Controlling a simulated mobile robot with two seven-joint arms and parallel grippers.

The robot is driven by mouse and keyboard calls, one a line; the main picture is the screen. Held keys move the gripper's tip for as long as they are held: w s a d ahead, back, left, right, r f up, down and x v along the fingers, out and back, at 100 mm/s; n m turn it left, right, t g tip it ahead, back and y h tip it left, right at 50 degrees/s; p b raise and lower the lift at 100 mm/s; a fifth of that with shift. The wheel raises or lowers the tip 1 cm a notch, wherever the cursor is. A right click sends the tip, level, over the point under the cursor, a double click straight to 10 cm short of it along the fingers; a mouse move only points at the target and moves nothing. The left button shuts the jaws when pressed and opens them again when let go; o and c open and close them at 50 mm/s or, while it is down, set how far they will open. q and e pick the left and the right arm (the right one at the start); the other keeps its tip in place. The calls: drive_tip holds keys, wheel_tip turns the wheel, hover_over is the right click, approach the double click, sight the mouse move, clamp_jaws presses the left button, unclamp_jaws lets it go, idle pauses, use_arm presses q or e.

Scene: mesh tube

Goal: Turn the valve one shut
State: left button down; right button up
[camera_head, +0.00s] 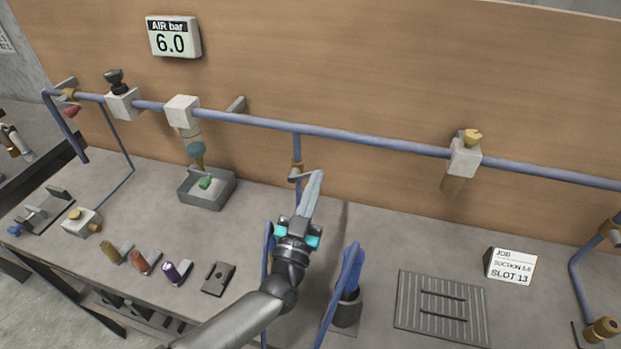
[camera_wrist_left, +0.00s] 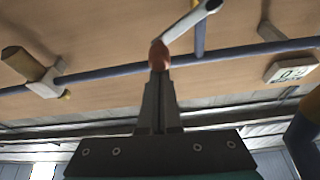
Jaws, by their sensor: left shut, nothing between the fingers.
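The valve (camera_head: 297,168) is a brass-coloured body on a short blue pipe dropping from the main blue line, with a pale grey lever. I cannot read a number on it. In the left wrist view the lever (camera_wrist_left: 188,22) runs slanting down to an orange-brown end (camera_wrist_left: 158,55) right at my fingertips. My left gripper (camera_head: 316,176) is shut and empty, its fingers raised beside the valve and partly covering the lever in the head view. The shut fingers also show in the left wrist view (camera_wrist_left: 158,78). Whether they touch the lever I cannot tell. My right gripper is not in view.
The blue main pipe (camera_head: 360,138) runs along the wooden panel. A white block with a brass knob (camera_head: 465,155) sits to the right. A display (camera_head: 173,37) reads 6.0. A grey tray (camera_head: 208,195), a dark cup (camera_head: 347,312) and a ribbed mat (camera_head: 412,305) stand on the bench.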

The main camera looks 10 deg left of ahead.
use_arm(q)
drive_tip(key=shift+d+f+m+h+b, duration=0.2)
drive_tip(key=shift+d+f+m+h, duration=0.1)
drive_tip(key=shift+f+m, duration=0.4)
drive_tip(key=shift+d+f+m+h+b, duration=0.15)
drive_tip(key=shift+d+f+m+h, duration=0.15)
drive_tip(key=shift+f+m, duration=0.4)
drive_tip(key=shift+d+f+m+h+b, duration=0.2)
drive_tip(key=shift+d+f+m+h, duration=0.1)
drive_tip(key=shift+f+m, duration=0.4)
